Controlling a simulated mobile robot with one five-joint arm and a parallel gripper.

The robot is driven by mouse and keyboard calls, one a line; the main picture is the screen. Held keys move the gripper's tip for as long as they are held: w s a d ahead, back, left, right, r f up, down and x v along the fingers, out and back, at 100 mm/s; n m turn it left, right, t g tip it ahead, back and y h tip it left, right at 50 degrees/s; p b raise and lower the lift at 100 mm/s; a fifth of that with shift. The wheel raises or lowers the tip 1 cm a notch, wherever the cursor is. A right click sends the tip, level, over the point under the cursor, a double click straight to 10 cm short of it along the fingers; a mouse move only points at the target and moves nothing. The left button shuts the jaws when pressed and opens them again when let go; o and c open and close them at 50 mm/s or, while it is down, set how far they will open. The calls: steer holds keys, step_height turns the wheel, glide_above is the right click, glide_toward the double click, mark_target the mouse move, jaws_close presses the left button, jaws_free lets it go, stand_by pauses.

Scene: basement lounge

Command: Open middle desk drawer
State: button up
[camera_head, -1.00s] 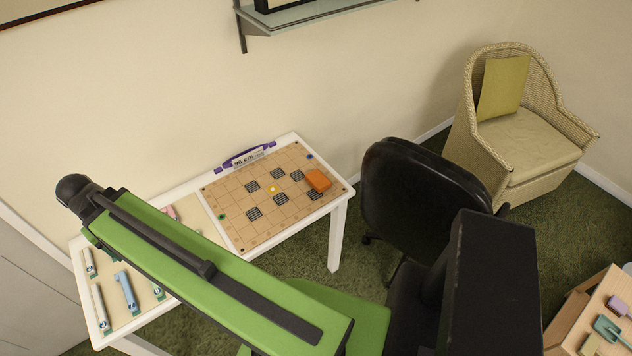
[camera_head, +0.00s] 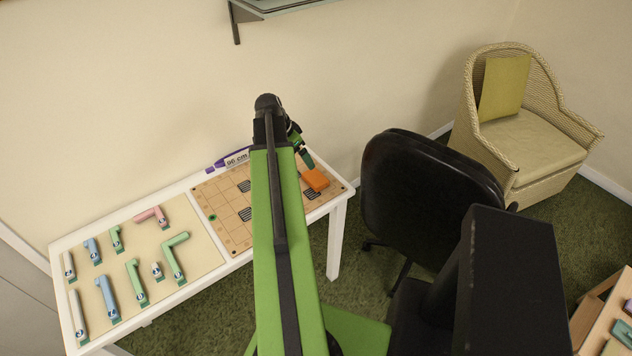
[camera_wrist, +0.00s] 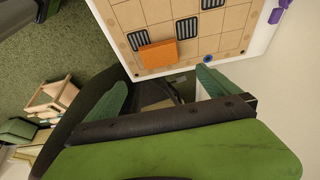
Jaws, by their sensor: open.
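No desk drawer can be made out for certain. A wooden piece of furniture (camera_head: 588,318) is cut off at the lower right of the head view, with a dark gap in its side; I cannot tell if this is a drawer. My gripper (camera_wrist: 162,92) is open and empty in the wrist view, its two green fingers apart. In the head view my gripper (camera_head: 302,148) is partly hidden behind my arm, above the right end of the white table (camera_head: 338,215), near an orange block (camera_head: 315,180).
A black office chair (camera_head: 425,190) stands right of the white table. A wicker armchair (camera_head: 530,140) is in the back corner. A board (camera_head: 225,225) and several coloured pieces lie on the table. A wall shelf (camera_head: 270,8) is above. Green carpet (camera_head: 350,270) is partly clear.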

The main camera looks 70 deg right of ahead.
steer(key=b, duration=0.9)
glide_above(315, 177)
steer(key=w+a, duration=0.2)
steer(key=f, duration=1)
steer(key=shift+s+f, duration=0.2)
steer(key=shift+d+r, duration=0.1)
steer(key=b+x, duration=0.5)
steer(key=shift+s, duration=0.2)
steer(key=c, duration=1.2)
steer(key=shift+c, duration=0.2)
steer(key=shift+r+p, duration=0.15)
steer(key=shift+p, duration=0.2)
